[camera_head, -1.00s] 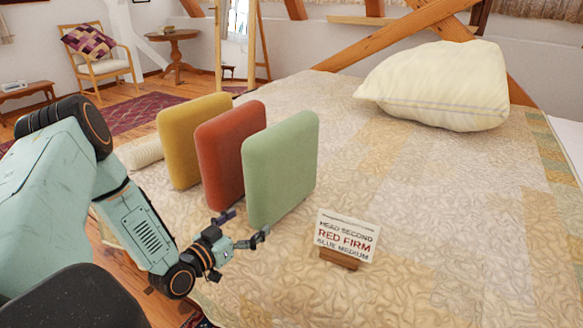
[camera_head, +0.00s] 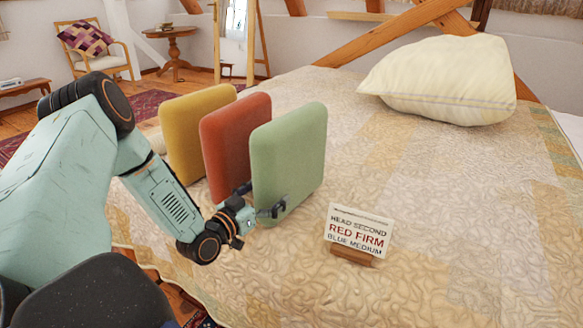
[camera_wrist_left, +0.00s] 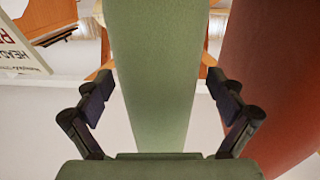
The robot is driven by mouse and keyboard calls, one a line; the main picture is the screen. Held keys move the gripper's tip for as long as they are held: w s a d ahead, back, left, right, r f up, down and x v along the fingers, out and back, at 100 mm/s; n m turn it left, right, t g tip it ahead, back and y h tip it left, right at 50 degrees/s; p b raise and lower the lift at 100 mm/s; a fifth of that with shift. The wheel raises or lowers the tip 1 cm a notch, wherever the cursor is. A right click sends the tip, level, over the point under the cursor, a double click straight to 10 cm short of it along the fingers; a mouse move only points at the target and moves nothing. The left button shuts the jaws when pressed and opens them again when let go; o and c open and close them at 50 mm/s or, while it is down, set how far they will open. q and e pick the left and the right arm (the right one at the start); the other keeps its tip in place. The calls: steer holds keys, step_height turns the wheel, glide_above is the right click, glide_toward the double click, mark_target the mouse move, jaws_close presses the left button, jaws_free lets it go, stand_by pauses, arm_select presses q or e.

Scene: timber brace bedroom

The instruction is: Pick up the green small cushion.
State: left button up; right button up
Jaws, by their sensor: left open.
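The green small cushion (camera_head: 290,160) stands upright on the bed, nearest of three cushions in a row. My left gripper (camera_head: 262,200) is at its lower near edge, with one finger on the green face side and the other toward the red cushion. In the left wrist view the green cushion (camera_wrist_left: 158,75) lies between the open fingers (camera_wrist_left: 160,108), with a gap visible on both sides. The right gripper is not in view.
A red cushion (camera_head: 232,140) and a yellow cushion (camera_head: 185,130) stand just behind the green one. A small sign on a wooden stand (camera_head: 358,235) is to the right. A white pillow (camera_head: 440,85) lies at the back. The bed (camera_head: 470,220) is clear at right.

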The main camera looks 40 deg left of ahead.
arm_select(q)
steer(key=shift+w+b, duration=0.3)
steer(key=shift+w, duration=0.9)
steer(key=shift+s, duration=0.1)
steer(key=shift+c, duration=0.2)
steer(key=shift+d, duration=0.1)
steer(key=c, duration=1.5)
